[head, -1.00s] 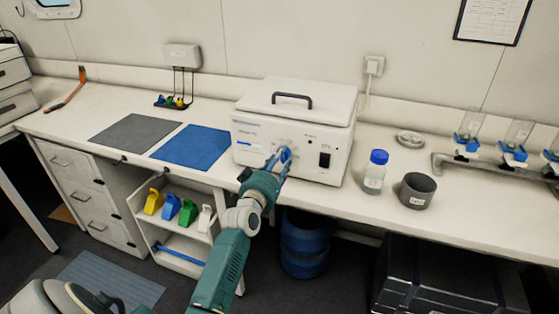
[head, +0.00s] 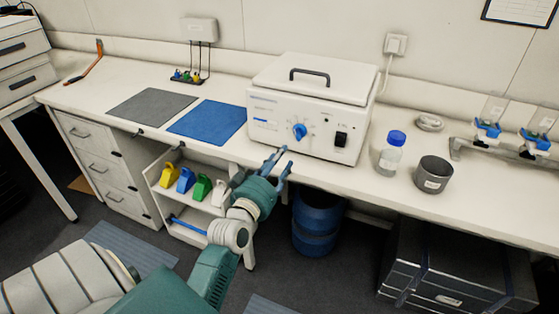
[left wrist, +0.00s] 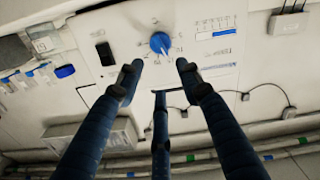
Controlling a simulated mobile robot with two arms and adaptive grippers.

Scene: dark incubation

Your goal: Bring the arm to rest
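My left gripper (head: 280,162) is in front of the white incubator box (head: 350,95), near the bench's front edge. Its blue fingers are spread apart with nothing between them. In the left wrist view the open fingers (left wrist: 158,78) point towards the box's front panel and stand apart from the blue knob (left wrist: 160,42). The blue knob also shows in the head view (head: 300,131), clear of the fingertips. My right gripper is not in view.
A bottle with a blue cap (head: 391,155) and a grey cup (head: 433,175) stand right of the box. A blue mat (head: 207,121) and a grey mat (head: 150,107) lie to its left. Below are a shelf unit (head: 165,210), a blue bin (head: 317,222) and a dark case (head: 455,265).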

